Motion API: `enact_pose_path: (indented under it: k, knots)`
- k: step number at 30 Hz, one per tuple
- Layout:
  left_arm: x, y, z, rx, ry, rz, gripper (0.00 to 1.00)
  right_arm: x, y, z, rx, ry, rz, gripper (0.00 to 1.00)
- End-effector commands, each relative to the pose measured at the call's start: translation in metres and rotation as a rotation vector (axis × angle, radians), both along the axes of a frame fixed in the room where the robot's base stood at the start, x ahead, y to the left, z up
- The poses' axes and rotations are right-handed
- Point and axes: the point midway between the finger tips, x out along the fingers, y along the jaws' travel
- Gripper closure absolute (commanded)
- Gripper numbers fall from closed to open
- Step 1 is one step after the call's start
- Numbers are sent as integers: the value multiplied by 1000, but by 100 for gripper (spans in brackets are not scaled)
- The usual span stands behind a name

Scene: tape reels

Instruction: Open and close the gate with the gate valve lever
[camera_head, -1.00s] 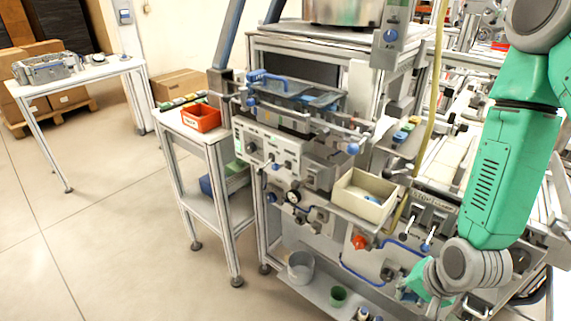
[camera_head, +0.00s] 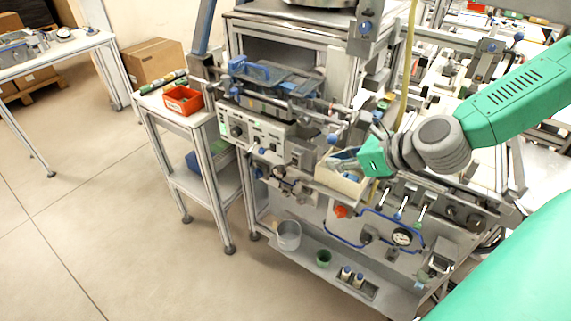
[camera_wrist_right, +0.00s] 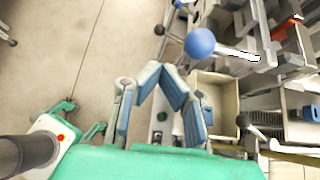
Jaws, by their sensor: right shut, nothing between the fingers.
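A lever with a blue ball knob (camera_head: 332,139) sticks out at the front right of the machine; I cannot tell for certain that it is the gate valve lever. A blue ball on a metal rod (camera_wrist_right: 200,42) shows large in the right wrist view, just beyond my fingertips. My right gripper (camera_head: 343,163) is over the beige bin, just below and right of the blue knob. In the wrist view its blue-grey fingers (camera_wrist_right: 161,72) are bent together at the tips, shut and empty, apart from the ball. The gate itself is not clearly seen. My left gripper is out of view.
The beige bin (camera_head: 340,184) sits below my right gripper; it also shows in the wrist view (camera_wrist_right: 213,92). A red bin (camera_head: 183,100) stands on the side table. Several small levers (camera_head: 400,205) and a gauge (camera_head: 402,237) lie lower right. The floor at left is clear.

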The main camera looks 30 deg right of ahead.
Motion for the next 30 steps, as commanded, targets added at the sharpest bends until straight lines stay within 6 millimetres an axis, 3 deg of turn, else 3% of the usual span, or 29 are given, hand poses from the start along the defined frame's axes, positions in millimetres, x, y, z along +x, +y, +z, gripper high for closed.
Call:
enact_pose_path:
  k: [8, 14, 16, 30]
  knots:
    - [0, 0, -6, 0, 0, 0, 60, 2, 2, -3, -6, 0, 1, 100]
    - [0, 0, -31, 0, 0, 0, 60, 14, 7, -16, -10, 0, 3, 100]
    - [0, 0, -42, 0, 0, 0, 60, 19, 10, -21, -10, -1, 6, 100]
    - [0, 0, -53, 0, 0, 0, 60, 71, 29, -58, -10, 3, 4, 100]
